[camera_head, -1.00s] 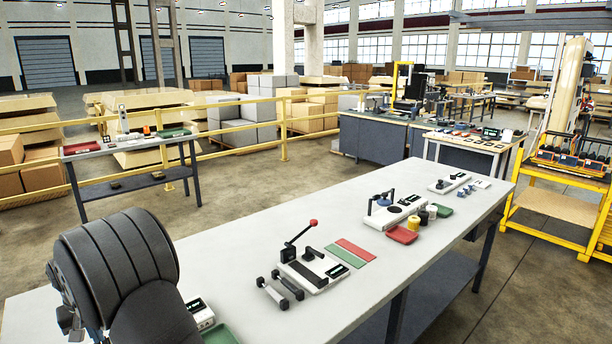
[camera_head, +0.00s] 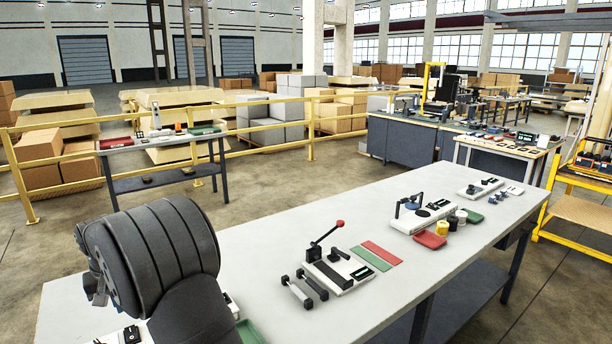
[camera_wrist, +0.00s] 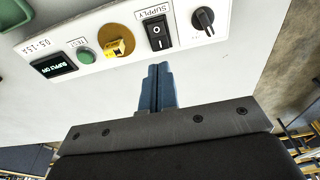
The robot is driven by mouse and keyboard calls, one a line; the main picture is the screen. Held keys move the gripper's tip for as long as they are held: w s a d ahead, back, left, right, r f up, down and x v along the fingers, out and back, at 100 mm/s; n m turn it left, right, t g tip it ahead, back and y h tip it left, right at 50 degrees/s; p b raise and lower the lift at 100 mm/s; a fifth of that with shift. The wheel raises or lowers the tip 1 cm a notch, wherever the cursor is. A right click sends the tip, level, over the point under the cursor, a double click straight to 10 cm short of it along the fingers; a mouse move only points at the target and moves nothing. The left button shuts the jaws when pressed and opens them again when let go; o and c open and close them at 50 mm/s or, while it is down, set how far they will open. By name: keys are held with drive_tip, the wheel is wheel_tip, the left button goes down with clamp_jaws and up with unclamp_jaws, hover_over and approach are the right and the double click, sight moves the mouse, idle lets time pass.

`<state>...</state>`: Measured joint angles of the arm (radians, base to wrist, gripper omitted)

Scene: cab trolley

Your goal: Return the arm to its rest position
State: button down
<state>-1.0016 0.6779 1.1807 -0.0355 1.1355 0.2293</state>
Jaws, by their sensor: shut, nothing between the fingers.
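My arm shows in the head view as a dark, ribbed, bent shape at the lower left, over the near end of the long grey table (camera_head: 250,255). The gripper itself is hidden there. In the wrist view my gripper (camera_wrist: 158,68) is shut, its two blue fingers together with nothing between them. The fingertips point at a white control panel (camera_wrist: 130,30) just beyond.
A lever fixture (camera_head: 338,268) and two black-ended bars (camera_head: 304,291) stand on the table right of my arm. Red and green strips (camera_head: 373,257), a red tray (camera_head: 429,240) and more fixtures lie farther along. A green tray (camera_head: 251,333) sits beside my arm.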

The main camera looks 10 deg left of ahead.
drive_tip(key=shift+s+d+r, duration=0.15)
drive_tip(key=shift+r, duration=0.7)
drive_tip(key=shift+s+d+r, duration=0.15)
drive_tip(key=shift+s+r, duration=0.05)
drive_tip(key=shift+r, duration=0.6)
drive_tip(key=shift+s+d+r, duration=0.15)
drive_tip(key=shift+r, duration=0.7)
